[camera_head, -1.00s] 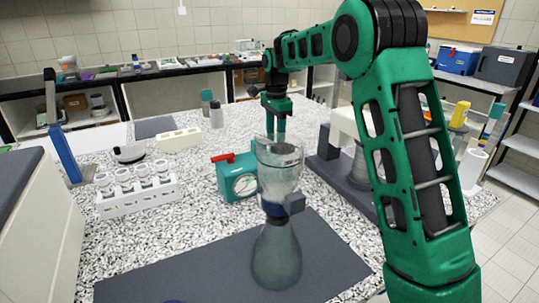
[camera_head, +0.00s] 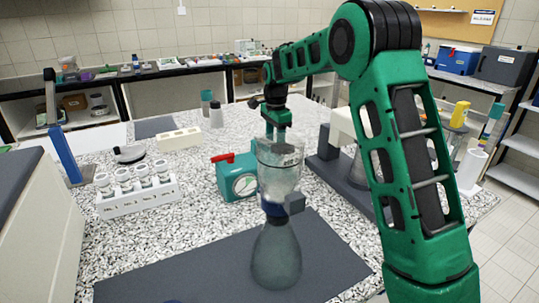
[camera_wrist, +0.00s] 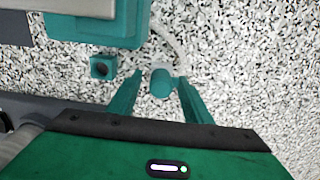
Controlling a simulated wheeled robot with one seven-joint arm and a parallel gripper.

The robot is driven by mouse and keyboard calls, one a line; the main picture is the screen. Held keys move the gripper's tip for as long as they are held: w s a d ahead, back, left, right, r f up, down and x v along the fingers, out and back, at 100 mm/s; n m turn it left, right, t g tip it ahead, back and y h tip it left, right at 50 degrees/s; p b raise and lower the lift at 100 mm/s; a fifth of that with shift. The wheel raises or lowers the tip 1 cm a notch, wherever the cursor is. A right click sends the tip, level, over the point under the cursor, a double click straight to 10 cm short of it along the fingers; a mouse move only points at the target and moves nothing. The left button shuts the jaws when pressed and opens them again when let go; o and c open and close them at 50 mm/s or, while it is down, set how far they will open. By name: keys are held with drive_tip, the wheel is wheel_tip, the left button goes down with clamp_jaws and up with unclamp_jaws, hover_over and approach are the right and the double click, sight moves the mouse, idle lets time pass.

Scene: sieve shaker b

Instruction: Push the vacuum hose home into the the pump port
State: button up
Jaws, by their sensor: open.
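The teal vacuum pump (camera_head: 238,183) with a round gauge and red handle stands mid-table; its body also shows at the top left of the wrist view (camera_wrist: 95,30). Its port (camera_wrist: 103,67) is a small teal block with a dark round opening. The vacuum hose (camera_wrist: 171,42) is a pale tube curving down to a rounded teal end (camera_wrist: 162,83), to the right of the port and apart from it. My gripper (camera_wrist: 160,79) is open, with one finger on each side of the hose end. In the head view, the glass funnel partly hides my fingers, and the hose is hidden.
A glass funnel (camera_head: 279,165) on a conical flask (camera_head: 276,258) stands in front, on a dark mat (camera_head: 150,285). A white rack of jars (camera_head: 140,200) is at left. A dark-based apparatus (camera_head: 328,165) stands right of the pump.

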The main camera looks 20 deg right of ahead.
drive_tip(key=shift+w, duration=0.1)
idle(0.7)
clamp_jaws()
drive_tip(key=shift+r, duration=2.95)
drive_tip(key=shift+r, duration=0.15)
drive_tip(key=shift+r, duration=1.4)
drive_tip(key=s+d+f, duration=0.1)
drive_tip(key=s+f, duration=0.1)
drive_tip(key=s, duration=0.7)
drive_tip(key=shift+s+d, duration=0.35)
drive_tip(key=shift+d, duration=0.05)
